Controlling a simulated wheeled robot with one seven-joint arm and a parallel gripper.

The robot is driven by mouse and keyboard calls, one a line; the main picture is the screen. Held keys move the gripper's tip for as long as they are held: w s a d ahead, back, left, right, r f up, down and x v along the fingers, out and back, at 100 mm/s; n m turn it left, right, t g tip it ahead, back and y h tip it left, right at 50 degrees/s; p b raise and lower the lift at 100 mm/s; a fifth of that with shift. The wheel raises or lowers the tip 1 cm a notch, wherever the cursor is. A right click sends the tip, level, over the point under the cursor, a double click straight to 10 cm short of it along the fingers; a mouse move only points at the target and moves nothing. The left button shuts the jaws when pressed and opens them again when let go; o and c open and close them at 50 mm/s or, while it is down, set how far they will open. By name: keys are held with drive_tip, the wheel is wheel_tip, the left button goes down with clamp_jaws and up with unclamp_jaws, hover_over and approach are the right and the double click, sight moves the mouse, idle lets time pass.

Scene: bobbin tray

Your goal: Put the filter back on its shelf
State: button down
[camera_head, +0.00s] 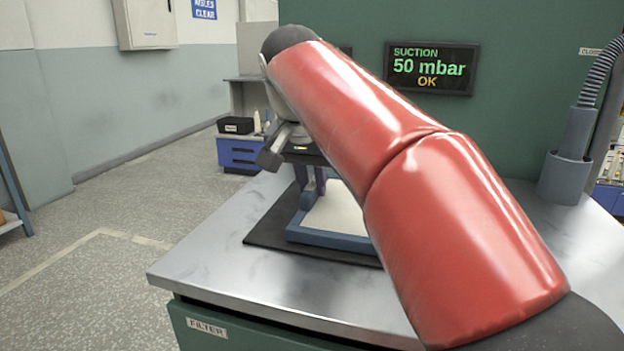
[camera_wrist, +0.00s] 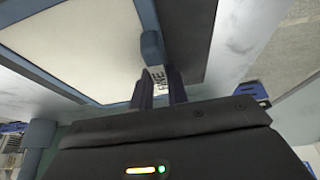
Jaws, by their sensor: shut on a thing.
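The filter is a flat white panel in a blue frame (camera_head: 330,238). It lies on or just above a black mat on the steel bench; I cannot tell if it touches. In the wrist view the filter (camera_wrist: 75,28) shows its white face, a rounded blue handle and a small label reading FINE. My gripper (camera_head: 308,184) is over the filter's left part. In the wrist view its dark fingers (camera_wrist: 160,86) are shut on the filter's handle beside the label. A FILTER label (camera_head: 207,327) marks the green front below the bench top; no shelf opening shows there.
The black mat (camera_head: 268,232) lies on the steel bench top (camera_head: 200,262). A grey holder with a ribbed hose (camera_head: 566,175) stands at the right. A screen (camera_head: 432,68) on the green panel reads SUCTION 50 mbar OK. Open floor lies to the left.

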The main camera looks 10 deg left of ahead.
drive_tip(key=shift+f, duration=0.2)
drive_tip(key=c, duration=1.4)
unclamp_jaws()
drive_tip(key=shift+r, duration=0.1)
drive_tip(key=shift+o, duration=0.2)
